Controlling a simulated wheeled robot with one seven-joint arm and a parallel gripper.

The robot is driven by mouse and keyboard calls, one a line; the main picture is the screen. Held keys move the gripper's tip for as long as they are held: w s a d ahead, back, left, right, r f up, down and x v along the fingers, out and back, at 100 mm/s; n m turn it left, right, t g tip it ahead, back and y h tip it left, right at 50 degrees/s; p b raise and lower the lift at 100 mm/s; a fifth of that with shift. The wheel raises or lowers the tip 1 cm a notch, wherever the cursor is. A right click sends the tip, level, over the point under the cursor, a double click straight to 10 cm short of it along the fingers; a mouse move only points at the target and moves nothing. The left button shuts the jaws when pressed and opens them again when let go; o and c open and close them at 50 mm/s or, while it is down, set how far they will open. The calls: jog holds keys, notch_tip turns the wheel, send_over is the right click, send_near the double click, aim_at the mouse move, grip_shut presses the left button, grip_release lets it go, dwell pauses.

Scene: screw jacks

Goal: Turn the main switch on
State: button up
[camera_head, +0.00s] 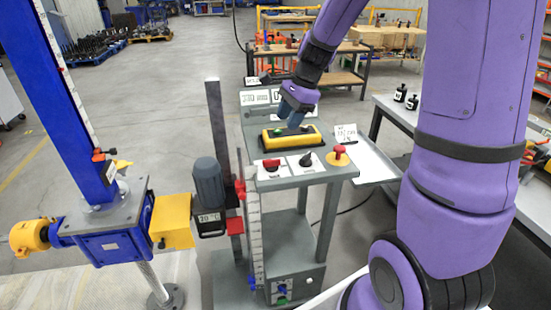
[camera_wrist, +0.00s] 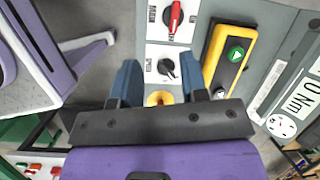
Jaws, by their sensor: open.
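The main switch is a red rotary knob (camera_head: 271,163) on a white plate at the front left of the grey console top. In the wrist view, the red knob (camera_wrist: 174,17) is near the top edge, with its handle pointing up and down the picture. My gripper (camera_head: 294,110) is above the back of the console, over the yellow button box, apart from the red knob. In the wrist view, my gripper's blue fingers (camera_wrist: 160,76) are spread, with nothing held between them. The view between them shows a black rotary knob (camera_wrist: 167,67) on the panel below.
The yellow button box (camera_head: 270,144) lies behind the knobs; its green arrow button shows in the wrist view (camera_wrist: 236,55). A red mushroom button on a yellow base (camera_head: 339,153) is at the console's right. A blue screw jack (camera_head: 112,243) with motor (camera_head: 208,182) stands left.

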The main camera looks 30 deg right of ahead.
aim_at(275, 159)
jog(key=w+f+m, duration=0.1)
jog(key=f, duration=0.4)
jog(key=w+a+f+m, duration=0.1)
jog(key=w+f, duration=0.1)
jog(key=f, duration=0.3)
jog(key=w+f+m, duration=0.1)
jog(key=f, duration=0.4)
jog(key=shift+w+a+f+y, duration=0.15)
jog(key=shift+a+f+y, duration=0.1)
jog(key=shift+a+y, duration=0.1)
grip_shut()
